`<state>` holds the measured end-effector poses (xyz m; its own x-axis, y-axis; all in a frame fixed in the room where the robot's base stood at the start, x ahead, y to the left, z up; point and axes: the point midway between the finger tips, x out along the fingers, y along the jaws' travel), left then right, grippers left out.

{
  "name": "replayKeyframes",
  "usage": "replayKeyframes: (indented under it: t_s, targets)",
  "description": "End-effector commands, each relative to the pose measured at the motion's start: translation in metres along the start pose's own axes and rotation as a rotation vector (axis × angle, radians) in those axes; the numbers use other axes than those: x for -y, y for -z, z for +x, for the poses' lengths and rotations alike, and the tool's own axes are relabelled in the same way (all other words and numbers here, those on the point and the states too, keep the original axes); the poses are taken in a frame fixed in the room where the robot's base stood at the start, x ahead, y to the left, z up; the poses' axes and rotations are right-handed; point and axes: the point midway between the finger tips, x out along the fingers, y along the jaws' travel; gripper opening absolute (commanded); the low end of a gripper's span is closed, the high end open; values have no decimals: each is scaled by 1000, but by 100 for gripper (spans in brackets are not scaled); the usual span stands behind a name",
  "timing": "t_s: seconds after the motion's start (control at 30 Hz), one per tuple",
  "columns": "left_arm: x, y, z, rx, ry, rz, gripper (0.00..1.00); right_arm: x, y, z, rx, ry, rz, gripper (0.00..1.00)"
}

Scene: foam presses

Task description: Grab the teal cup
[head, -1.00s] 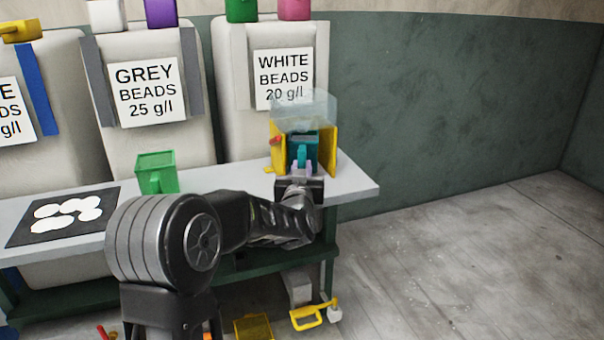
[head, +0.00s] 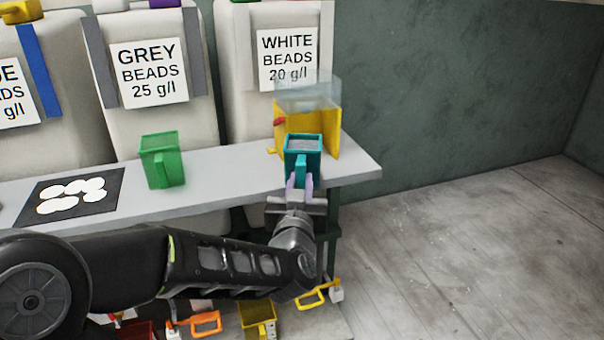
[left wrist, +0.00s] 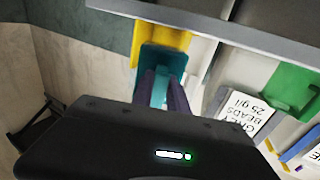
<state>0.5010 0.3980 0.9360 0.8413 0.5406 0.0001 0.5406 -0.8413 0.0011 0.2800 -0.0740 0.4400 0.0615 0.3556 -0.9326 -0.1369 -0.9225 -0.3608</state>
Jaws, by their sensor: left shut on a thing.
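The teal cup (head: 303,150) is upright in front of the yellow machine with the clear top, at the right end of the grey shelf. Its top shows a greyish fill in the head view. My left gripper (head: 299,183) is shut on the cup's handle, on the side toward me. In the left wrist view the teal cup (left wrist: 160,62) shows beyond the fingers (left wrist: 162,88), which close around its handle. My right gripper is not in view.
The yellow machine (head: 330,123) stands just behind the cup. A green cup (head: 161,160) and a dark mat (head: 98,180) with white discs are on the shelf (head: 230,178) to the left. Several coloured scoops lie below. Open floor (head: 470,240) lies at the right.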

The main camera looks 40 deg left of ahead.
Motion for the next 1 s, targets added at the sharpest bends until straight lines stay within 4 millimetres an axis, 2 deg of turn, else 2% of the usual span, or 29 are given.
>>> replayKeyframes:
  t_s: [0.2, 0.8, 0.93, 1.0]
  targets:
    - [0, 0, -10, -1, 0, 1, 0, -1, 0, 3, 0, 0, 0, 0]
    - [0, 0, -9, -1, -1, 1, 0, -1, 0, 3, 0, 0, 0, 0]
    - [-7, 3, -8, -2, -25, 1, 0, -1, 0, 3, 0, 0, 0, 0]
    - [-17, 6, -6, -2, -62, 0, 0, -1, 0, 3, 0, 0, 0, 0]
